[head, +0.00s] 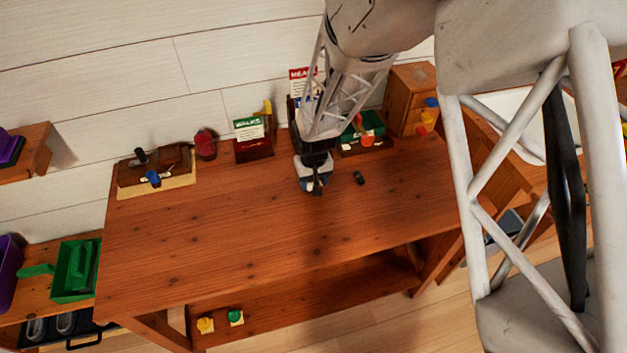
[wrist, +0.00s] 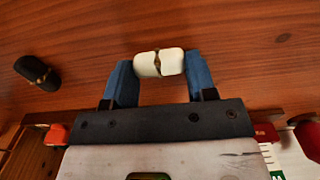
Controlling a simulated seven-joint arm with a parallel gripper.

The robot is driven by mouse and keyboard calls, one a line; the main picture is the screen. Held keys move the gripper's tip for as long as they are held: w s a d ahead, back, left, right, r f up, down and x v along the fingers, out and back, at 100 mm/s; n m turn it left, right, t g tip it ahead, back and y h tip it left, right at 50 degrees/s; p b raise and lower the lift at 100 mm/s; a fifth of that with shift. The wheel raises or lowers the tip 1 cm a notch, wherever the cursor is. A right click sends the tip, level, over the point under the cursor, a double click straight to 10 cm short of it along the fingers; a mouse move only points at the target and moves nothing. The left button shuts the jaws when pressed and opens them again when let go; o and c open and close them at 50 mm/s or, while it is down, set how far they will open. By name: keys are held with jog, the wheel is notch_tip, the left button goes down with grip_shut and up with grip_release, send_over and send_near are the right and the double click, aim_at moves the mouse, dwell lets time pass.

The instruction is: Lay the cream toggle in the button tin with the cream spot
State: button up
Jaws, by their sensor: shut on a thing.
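The cream toggle (wrist: 147,65), a short rounded piece with a dark band around its middle, sits between the two blue fingers of my gripper (wrist: 160,68) in the wrist view. My gripper is shut on it and holds it over the wooden table. In the head view my gripper (head: 316,188) is over the back middle of the table (head: 250,235); the toggle cannot be made out there. A dark toggle (head: 360,178) lies to the right of my gripper; it also shows in the wrist view (wrist: 37,73). I cannot make out a button tin with a cream spot.
Along the table's back stand a wooden box (head: 178,172) on a pale mat, a red object (head: 205,143), a dark red holder with a green-headed card (head: 249,129), a green box (head: 374,124) and a small wooden cabinet (head: 406,88). The front of the table is clear.

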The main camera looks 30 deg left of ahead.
jog(key=shift+f, duration=0.1)
jog(key=o, duration=0.9)
notch_tip(320, 180, up, 12)
jog(key=shift+r, duration=0.15)
dwell(0.3)
dwell(0.9)
